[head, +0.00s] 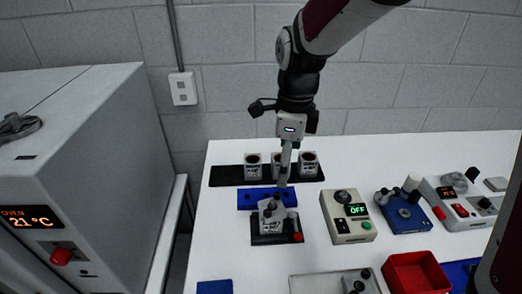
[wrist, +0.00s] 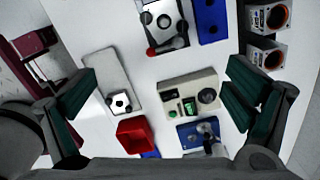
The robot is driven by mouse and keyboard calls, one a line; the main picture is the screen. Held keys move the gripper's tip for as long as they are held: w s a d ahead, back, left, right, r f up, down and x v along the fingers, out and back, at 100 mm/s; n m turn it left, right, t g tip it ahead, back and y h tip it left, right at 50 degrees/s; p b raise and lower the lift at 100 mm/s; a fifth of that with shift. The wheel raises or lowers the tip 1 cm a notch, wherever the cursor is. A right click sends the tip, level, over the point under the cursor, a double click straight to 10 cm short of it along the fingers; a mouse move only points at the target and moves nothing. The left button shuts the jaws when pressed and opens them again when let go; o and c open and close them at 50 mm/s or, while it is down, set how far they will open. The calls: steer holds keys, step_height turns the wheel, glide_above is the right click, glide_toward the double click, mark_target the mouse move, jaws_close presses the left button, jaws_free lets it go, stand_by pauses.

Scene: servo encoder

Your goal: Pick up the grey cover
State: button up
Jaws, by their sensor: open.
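No part is plainly the grey cover. A small flat grey piece (head: 496,184) lies at the table's far right in the head view. A pale grey plate (head: 318,284) with dark round parts on it lies at the near edge; it also shows in the wrist view (wrist: 104,68). A grey-white block (head: 271,217) sits in a black fixture (head: 262,240) with a red knob. My gripper (head: 284,178) points down above the blue plate, near this fixture. In the wrist view my gripper (wrist: 160,98) has its fingers wide apart with nothing between them.
Several units crowd the table: a beige box reading OFF (head: 348,216), a blue fixture (head: 403,212), a red bin (head: 415,272) and a control box (head: 462,203). Cup-like grey parts (head: 309,163) stand on a black rack (head: 226,175) behind. An oven (head: 75,170) stands left.

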mark_target(273, 201)
steer(key=f, duration=0.3)
steer(key=w+a+f+m, duration=0.1)
steer(key=f, duration=0.3)
steer(key=f+m, duration=0.1)
steer(key=f, duration=0.3)
steer(key=shift+w+a+f, duration=0.15)
steer(key=shift+w+a, duration=0.1)
steer(key=shift+a, duration=0.1)
steer(key=shift+w+a+f+p, duration=0.1)
steer(key=shift+a+f+p, duration=0.1)
steer(key=shift+f, duration=1.15)
steer(key=shift+w+a+f+p, duration=0.1)
steer(key=shift+a+f, duration=0.05)
steer(key=shift+f, duration=1.2)
steer(key=c, duration=1.4)
